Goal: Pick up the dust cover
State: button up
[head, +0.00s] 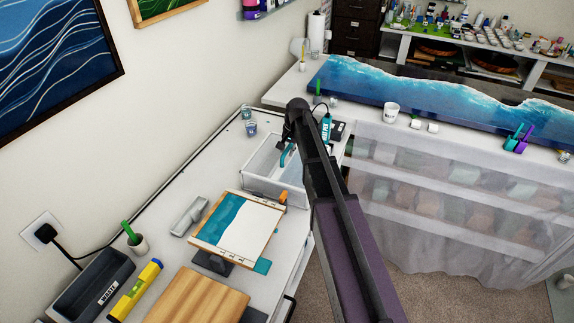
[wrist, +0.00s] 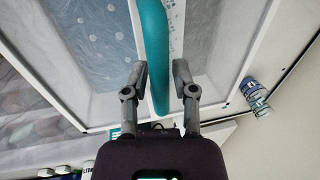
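The dust cover (head: 262,184) is a clear box with white edges and a teal handle on top. It stands on the white bench in the head view, partly behind my arm. In the wrist view its clear top (wrist: 38,42) fills much of the picture, and its teal handle (wrist: 154,35) runs down between my fingers. My gripper (wrist: 160,75) is open around the handle, with one finger on each side. The left finger is very close to the handle; a narrow gap shows on the right. My gripper is mostly hidden in the head view.
A teal and white board (head: 245,230) stands close in front of the cover. Two small jars (head: 250,122) are behind it at the left. A teal bottle (head: 326,127) stands behind at the right. A yellow level (head: 135,292) and grey waste bin (head: 92,285) are nearer.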

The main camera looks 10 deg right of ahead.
grip_shut()
jog(key=shift+r, duration=0.2)
notch_tip(320, 180, up, 18)
jog(key=p, duration=1.8)
jog(key=shift+f, duration=0.2)
jog(key=shift+s, duration=0.1)
